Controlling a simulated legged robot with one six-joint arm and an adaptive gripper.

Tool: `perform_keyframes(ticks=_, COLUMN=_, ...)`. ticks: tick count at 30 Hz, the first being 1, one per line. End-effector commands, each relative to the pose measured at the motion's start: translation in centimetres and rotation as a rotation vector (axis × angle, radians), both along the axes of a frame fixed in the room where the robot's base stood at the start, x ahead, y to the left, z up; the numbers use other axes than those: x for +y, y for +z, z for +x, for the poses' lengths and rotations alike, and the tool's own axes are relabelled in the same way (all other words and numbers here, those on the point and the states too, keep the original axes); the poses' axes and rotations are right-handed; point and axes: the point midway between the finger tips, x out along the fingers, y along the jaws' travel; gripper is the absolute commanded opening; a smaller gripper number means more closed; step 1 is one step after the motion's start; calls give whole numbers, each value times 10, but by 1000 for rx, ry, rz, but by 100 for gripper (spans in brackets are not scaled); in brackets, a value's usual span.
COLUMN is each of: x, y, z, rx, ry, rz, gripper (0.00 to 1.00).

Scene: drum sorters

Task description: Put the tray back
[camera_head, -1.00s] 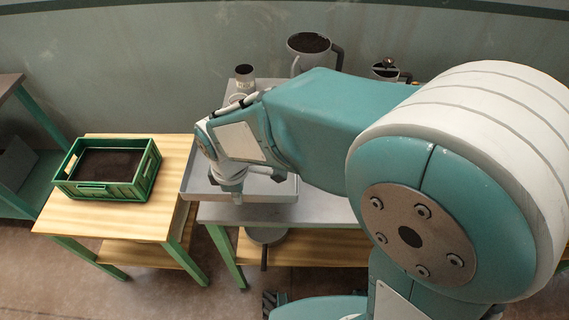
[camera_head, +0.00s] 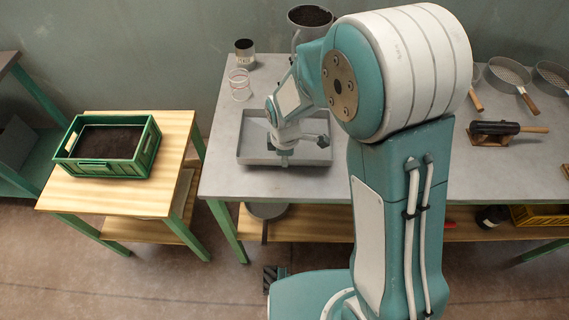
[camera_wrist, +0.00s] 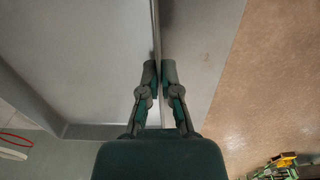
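The shallow grey metal tray (camera_head: 252,142) is empty and level over the left part of the grey table (camera_head: 222,178), near its front edge. I cannot tell whether its base touches the table top. My gripper (camera_head: 284,160) points down at the tray's near wall. In the wrist view, my gripper's fingers (camera_wrist: 158,68) are closed together with the tray's thin wall between them, and the tray's inside (camera_wrist: 95,55) lies to the left. Part of the tray is hidden behind my gripper and wrist.
A glass jar (camera_head: 240,85), a dark-filled can (camera_head: 244,52) and a soil-filled pot (camera_head: 309,16) stand behind the tray. Sieves (camera_head: 508,72) and a dark roller-like tool (camera_head: 494,128) lie right. A green crate of soil (camera_head: 108,146) sits on the wooden table (camera_head: 150,196), across a gap.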

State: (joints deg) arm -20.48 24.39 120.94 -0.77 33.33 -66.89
Motion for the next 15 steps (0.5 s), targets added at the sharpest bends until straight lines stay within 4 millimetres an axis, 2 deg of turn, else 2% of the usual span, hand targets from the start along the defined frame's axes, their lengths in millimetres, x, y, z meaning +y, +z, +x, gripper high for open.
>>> perform_keyframes(ticks=1, x=0, y=-11, z=-2, rx=6, ry=1, rz=-2, gripper=0)
perform_keyframes(ticks=4, x=1, y=-24, z=-2, rx=4, ry=1, rz=-2, gripper=0)
perform_keyframes(ticks=13, x=1, y=-27, z=-2, rx=2, ry=1, rz=-1, gripper=0)
perform_keyframes(ticks=14, x=1, y=-27, z=-2, rx=3, ry=1, rz=-1, gripper=8)
perform_keyframes(ticks=15, x=1, y=-27, z=-2, rx=2, ry=1, rz=-1, gripper=26)
